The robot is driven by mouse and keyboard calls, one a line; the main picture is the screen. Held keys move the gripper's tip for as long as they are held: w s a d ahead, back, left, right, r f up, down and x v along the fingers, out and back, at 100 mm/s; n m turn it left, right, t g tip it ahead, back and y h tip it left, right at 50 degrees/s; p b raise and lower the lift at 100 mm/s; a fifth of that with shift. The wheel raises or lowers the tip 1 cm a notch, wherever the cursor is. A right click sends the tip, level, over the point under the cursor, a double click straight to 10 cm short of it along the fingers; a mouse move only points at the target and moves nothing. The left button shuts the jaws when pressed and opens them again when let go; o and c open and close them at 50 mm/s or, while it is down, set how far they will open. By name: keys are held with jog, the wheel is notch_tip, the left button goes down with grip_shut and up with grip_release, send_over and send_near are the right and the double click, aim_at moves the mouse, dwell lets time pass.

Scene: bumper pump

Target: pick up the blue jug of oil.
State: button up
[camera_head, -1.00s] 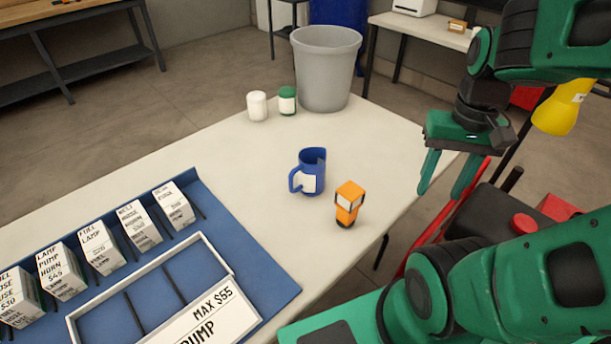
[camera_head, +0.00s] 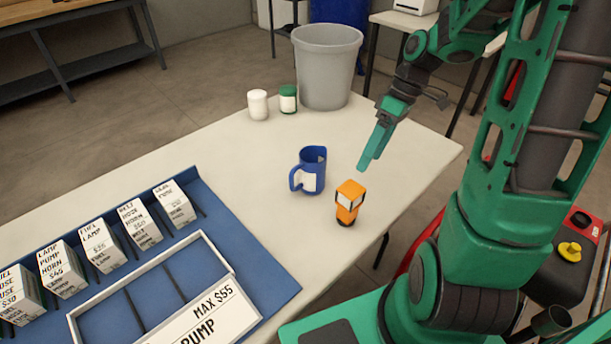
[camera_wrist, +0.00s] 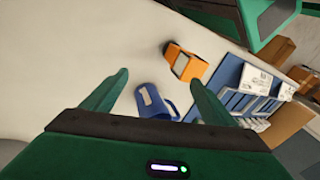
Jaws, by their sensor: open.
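The blue jug (camera_head: 313,165) stands upright on the pale table (camera_head: 240,150), with a white label and its handle on the left. My gripper (camera_head: 368,163) is in the air to the right of the jug and apart from it. In the wrist view the jug (camera_wrist: 155,103) shows beyond and between the two spread green fingers (camera_wrist: 158,92), nearer the right one. The fingers are open with nothing between them. In the head view the fingers overlap, so their gap is hidden there.
An orange lamp-like object (camera_head: 348,203) stands close to the jug, at its lower right. A grey bin (camera_head: 326,70), a white jar (camera_head: 258,105) and a green-lidded jar (camera_head: 288,99) stand behind. A blue mat (camera_head: 262,262) with labelled boxes and a white tray lies left.

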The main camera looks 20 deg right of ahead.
jog(key=w+a+f+n+y, duration=0.3)
jog(key=w+f+n+y, duration=0.35)
jog(key=w+n, duration=0.25)
jog(key=n+t+y, duration=0.1)
jog(key=n+y, duration=0.1)
jog(key=y, duration=0.1)
send_near(302, 178)
jog(key=shift+w+a+f, duration=0.2)
jog(key=shift+w+a, duration=0.15)
jog(key=shift+a, duration=0.15)
jog(key=shift+w+a+f, duration=0.2)
jog(key=shift+w+a, duration=0.2)
jog(key=shift+a, duration=0.15)
jog(key=shift+h, duration=0.25)
jog(key=shift+s+f+x, duration=0.15)
jog(key=shift+x, duration=1.35)
jog(key=shift+s+f+x, duration=0.15)
jog(key=shift+x, duration=1.35)
jog(key=shift+d, duration=0.2)
jog(key=c, duration=1.3)
